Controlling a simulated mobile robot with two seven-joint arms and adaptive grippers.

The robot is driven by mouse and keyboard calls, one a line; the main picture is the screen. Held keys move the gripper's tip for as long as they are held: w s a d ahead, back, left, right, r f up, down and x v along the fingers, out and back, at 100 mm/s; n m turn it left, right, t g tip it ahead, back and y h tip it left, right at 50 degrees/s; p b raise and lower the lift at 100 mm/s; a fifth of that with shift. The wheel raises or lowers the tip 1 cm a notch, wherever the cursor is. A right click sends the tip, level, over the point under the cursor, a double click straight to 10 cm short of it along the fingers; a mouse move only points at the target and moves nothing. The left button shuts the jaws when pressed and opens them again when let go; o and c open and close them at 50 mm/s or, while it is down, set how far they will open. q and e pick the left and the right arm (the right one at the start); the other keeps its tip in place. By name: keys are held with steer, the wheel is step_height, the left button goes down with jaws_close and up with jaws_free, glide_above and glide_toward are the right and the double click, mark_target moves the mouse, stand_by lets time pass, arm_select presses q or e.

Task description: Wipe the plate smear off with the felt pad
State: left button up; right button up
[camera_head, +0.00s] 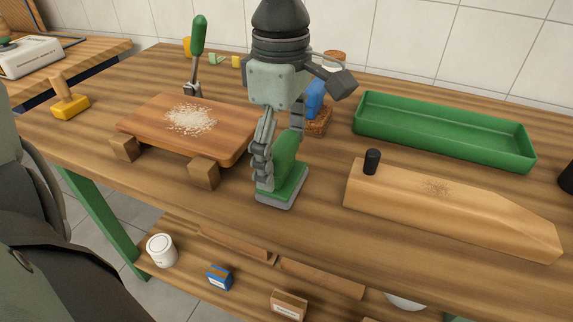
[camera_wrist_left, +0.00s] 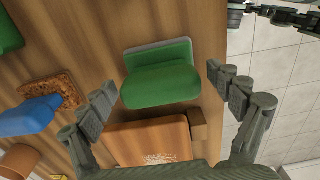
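The felt pad (camera_head: 282,184) is a green block with a grey base, standing on the table. My left gripper (camera_head: 279,150) points down over it, fingers open on either side of the green grip; the wrist view shows gaps between the fingers and the pad (camera_wrist_left: 162,80). A wooden board (camera_head: 230,150) on wooden blocks bears a white powdery patch (camera_head: 190,120). I cannot tell which is the plate. Part of my right gripper (camera_wrist_left: 285,14) shows at the wrist view's top right.
A blue-handled brush (camera_head: 315,105) stands just behind the left gripper. A green tray (camera_head: 445,133) lies at the back right. A green-handled lever (camera_head: 198,40) rises behind the board, and a yellow stamp-like tool (camera_head: 69,100) is at left. Bare table lies between pad and tapered piece.

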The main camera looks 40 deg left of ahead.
arm_select(q)
steer(key=c, duration=1.3)
steer(key=shift+r+p, duration=0.6)
steer(key=shift+r, duration=0.55)
steer(key=shift+c, duration=0.2)
steer(key=shift+r+p, duration=0.45)
steer(key=shift+r, duration=1.95)
steer(key=shift+r, duration=2.5)
